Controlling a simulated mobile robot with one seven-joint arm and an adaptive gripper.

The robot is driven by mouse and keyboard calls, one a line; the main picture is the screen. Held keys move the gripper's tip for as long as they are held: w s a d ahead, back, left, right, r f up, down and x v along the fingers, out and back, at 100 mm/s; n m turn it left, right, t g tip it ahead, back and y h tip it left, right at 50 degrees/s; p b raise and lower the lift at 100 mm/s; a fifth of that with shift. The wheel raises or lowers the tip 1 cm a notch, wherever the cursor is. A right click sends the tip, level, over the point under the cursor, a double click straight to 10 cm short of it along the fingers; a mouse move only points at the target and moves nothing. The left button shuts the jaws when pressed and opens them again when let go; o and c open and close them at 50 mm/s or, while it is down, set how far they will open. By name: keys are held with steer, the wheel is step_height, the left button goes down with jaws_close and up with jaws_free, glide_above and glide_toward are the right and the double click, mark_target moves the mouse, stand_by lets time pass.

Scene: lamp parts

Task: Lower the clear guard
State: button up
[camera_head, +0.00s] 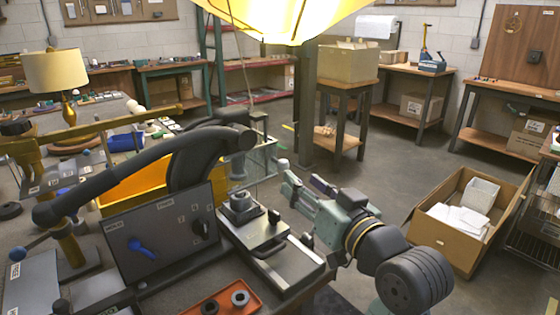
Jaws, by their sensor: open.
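The clear guard (264,156) looks like a see-through panel with pale green edges. It stands raised behind a grey metal fixture (270,243). A small white ball knob (283,163) shows at its right side. My gripper (302,187) is open and comes in from the right, just below and to the right of the knob. I cannot tell whether a finger touches the knob or guard. The guard's lower edge and hinge are hard to make out.
A dark control panel (160,240) with a blue lever and a thick black curved arm stand left of the fixture. An orange tray (222,300) with dark rings lies in front. A lit yellow shade (285,15) hangs above. Open floor lies to the right, with a cardboard box (440,245).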

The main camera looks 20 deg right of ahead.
mark_target(283, 166)
steer(key=w, duration=0.3)
steer(key=w+a+p, duration=0.1)
steer(key=w, duration=0.1)
steer(key=w+p, duration=0.1)
steer(key=w, duration=0.2)
steer(key=shift+w+a, duration=0.2)
steer(key=shift+w, duration=0.15)
steer(key=shift+c, duration=0.4)
jaws_close()
